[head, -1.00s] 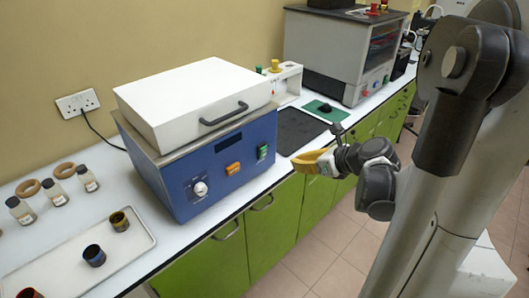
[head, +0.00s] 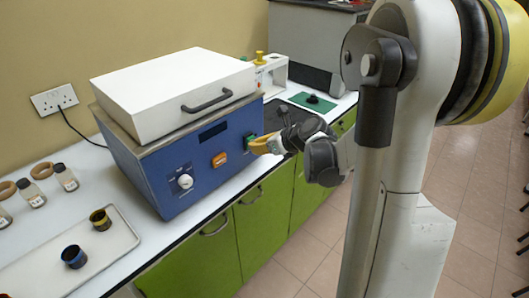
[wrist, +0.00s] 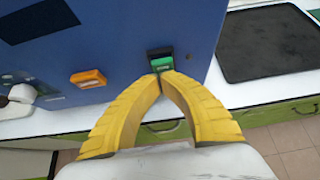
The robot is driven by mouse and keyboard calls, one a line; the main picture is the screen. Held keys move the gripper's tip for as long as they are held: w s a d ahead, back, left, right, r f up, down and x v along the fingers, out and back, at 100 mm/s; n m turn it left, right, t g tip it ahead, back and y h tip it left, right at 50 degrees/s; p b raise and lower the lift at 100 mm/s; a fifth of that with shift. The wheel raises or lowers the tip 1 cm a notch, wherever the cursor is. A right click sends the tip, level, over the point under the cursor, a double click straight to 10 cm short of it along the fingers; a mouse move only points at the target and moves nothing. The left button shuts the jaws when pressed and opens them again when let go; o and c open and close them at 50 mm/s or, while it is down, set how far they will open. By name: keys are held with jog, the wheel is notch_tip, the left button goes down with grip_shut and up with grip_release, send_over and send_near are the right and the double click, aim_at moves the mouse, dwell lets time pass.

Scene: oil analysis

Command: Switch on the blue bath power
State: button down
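The blue bath (head: 165,160) stands on the white bench in the head view, with its white lid closed. Its front has a green switch (head: 249,139), an orange switch (head: 219,159), a white knob (head: 185,181) and a dark display. My gripper (head: 256,145) is at the right end of the front panel, right at the green switch. In the wrist view the yellow fingertips (wrist: 164,76) meet just below the green switch (wrist: 161,62), with nothing between them. The fingertips partly cover the switch; I cannot tell whether they touch it. The orange switch (wrist: 88,78) is to the left.
A dark mat (wrist: 266,42) lies on the bench right of the bath. A tray (head: 100,250) with small cups and several bottles are at the left. Green cabinets (head: 260,220) are below the bench. A wall socket (head: 54,99) has a cable plugged in.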

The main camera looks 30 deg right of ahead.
jog(key=shift+w+r, duration=0.1)
jog(key=shift+w, duration=0.1)
jog(key=shift+w+a+r+g+p, duration=0.25)
jog(key=shift+w+r+g+p, duration=0.3)
jog(key=shift+p, duration=0.7)
jog(key=shift+r+g+p, duration=0.15)
jog(key=shift+g+p, duration=0.4)
jog(key=shift+f+b, duration=0.4)
jog(key=shift+r+p, duration=0.6)
jog(key=shift+r, duration=0.2)
